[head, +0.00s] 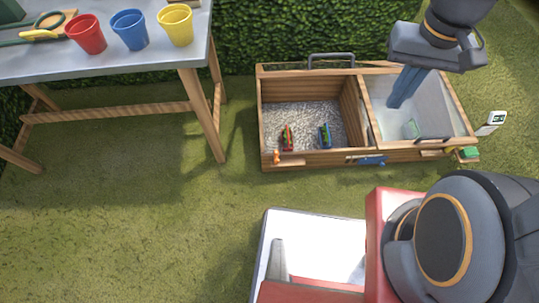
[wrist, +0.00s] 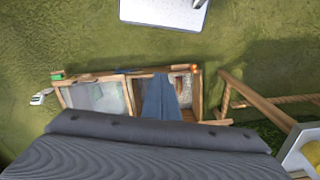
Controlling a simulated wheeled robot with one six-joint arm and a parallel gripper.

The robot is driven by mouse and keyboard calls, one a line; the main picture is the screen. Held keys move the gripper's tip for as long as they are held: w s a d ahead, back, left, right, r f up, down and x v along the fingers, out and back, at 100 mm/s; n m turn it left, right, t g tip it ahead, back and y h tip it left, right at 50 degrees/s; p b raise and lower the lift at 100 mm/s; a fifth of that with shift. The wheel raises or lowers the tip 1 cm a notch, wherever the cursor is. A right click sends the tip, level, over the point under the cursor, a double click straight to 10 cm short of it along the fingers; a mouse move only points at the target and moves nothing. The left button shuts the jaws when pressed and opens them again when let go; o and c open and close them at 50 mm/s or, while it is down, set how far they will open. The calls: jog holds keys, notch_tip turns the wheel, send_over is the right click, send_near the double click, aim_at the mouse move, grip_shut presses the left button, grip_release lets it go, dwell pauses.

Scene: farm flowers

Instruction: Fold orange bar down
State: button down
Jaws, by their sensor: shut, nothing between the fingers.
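The orange bar (head: 277,157) is a small piece at the front left corner of a wooden two-part box (head: 330,158). It looks upright, but it is too small to be sure. In the wrist view it shows as an orange spot (wrist: 195,68) at the box corner. My gripper (head: 396,103) is shut and empty, with its blue-grey fingers pointing down over the right compartment, to the right of the orange bar and apart from it. The fingers also show in the wrist view (wrist: 160,77), where they hide part of the box.
The left compartment holds gravel (head: 300,115), a red tool (head: 287,137) and a blue tool (head: 325,135). A blue part (head: 373,160) and a green part (head: 467,153) sit along the front. A table (head: 120,62) with cups stands left.

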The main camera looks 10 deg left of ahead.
jog(key=n+h+b, duration=0.2)
jog(key=n+b, duration=1)
jog(key=b, duration=0.7)
send_over(276, 160)
jog(key=s+d, duration=0.2)
jog(key=d, duration=0.6)
notch_tip(276, 160, down, 26)
jog(key=s+a+f+n+h+b, duration=0.1)
jog(key=a+f+n+b, duration=0.4)
jog(key=a+f+b, duration=0.3)
jog(key=s+a+f+n+t+h+b, duration=0.1)
jog(key=a+f+n+b, duration=0.4)
jog(key=a+f, duration=0.5)
jog(key=shift+a+f+n+t+b, duration=0.25)
jog(key=shift+f+b, duration=1.1)
jog(key=shift+f, duration=2.4)
jog(key=shift+s+d, duration=0.1)
jog(key=w+d+f+b, duration=0.2)
jog(key=d+f+b, duration=0.4)
jog(key=d+f, duration=0.1)
jog(key=shift+w+d+f+b, duration=0.2)
jog(key=shift+w+f+b, duration=0.2)
jog(key=shift+f, duration=0.4)
